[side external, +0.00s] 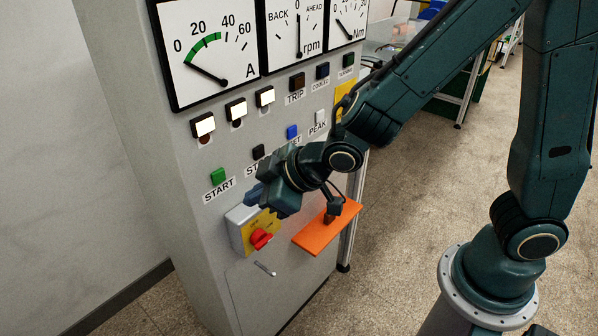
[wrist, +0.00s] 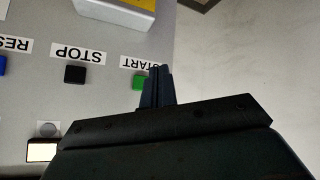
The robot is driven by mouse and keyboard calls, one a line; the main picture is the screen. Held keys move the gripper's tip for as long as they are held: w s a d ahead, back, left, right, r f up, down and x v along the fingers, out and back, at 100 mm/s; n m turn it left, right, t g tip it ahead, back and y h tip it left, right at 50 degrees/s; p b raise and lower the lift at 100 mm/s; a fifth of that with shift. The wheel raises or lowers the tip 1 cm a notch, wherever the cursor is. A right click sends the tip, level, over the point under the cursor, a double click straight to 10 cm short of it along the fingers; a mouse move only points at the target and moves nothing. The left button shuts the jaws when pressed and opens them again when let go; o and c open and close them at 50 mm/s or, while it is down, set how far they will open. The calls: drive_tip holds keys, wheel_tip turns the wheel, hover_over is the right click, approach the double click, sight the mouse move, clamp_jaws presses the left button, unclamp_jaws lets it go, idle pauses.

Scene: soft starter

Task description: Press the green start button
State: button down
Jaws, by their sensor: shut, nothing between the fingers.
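The green start button (side external: 217,176) is a small square on the front of the grey cabinet (side external: 180,150), above its START label. It also shows in the wrist view (wrist: 137,83), where the picture is upside down and my fingers partly cover the button and its label. My gripper (side external: 254,194) is shut and empty, with its dark blue fingers pointing at the panel. In the side view, the fingertips are to the right of and below the green button. I cannot tell how far they are from the panel surface; no contact with the button is visible.
The black stop button (side external: 258,152) is to the right of the start button. A box with a red rotary switch (side external: 261,239) on yellow sits just below my gripper. An orange plate (side external: 328,231) juts out to its right. Dial meters (side external: 207,50) and lit lamps (side external: 203,125) are above.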

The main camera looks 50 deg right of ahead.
sight(219, 184)
drive_tip(key=shift+w, duration=2.95)
drive_tip(key=shift+w, duration=0.2)
drive_tip(key=shift+w, duration=0.25)
drive_tip(key=shift+w, duration=0.45)
idle(0.7)
drive_tip(key=shift+s, duration=0.9)
drive_tip(key=shift+s, duration=0.15)
idle(0.3)
drive_tip(key=shift+s, duration=2.35)
